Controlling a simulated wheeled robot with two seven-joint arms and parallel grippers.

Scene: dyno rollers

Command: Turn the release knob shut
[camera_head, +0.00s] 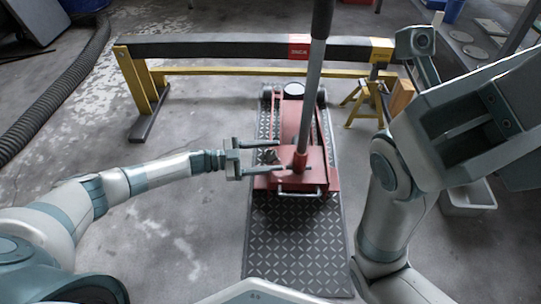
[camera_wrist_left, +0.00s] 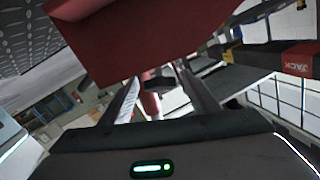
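A red floor jack (camera_head: 311,180) stands on the dark mat, its long grey handle (camera_head: 310,95) rising towards me. My left gripper (camera_head: 280,157) reaches in from the left at the jack's near-left side. It is open, one finger beyond the other with a gap between. A small dark part (camera_head: 270,155), which looks like the release knob, shows between the fingers. In the left wrist view the open left gripper (camera_wrist_left: 163,98) is under the jack's red body (camera_wrist_left: 150,40). A dark piece (camera_wrist_left: 160,83) shows between the fingers; contact is unclear. My right gripper's fingers do not show.
A diamond-plate mat (camera_head: 290,240) lies under the jack. Behind stands a dark beam (camera_head: 220,48) on yellow legs, with a yellow stand (camera_head: 362,100) at its right. A black ribbed hose (camera_head: 50,100) lies at the left. A pale bin (camera_head: 468,197) stands at the right.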

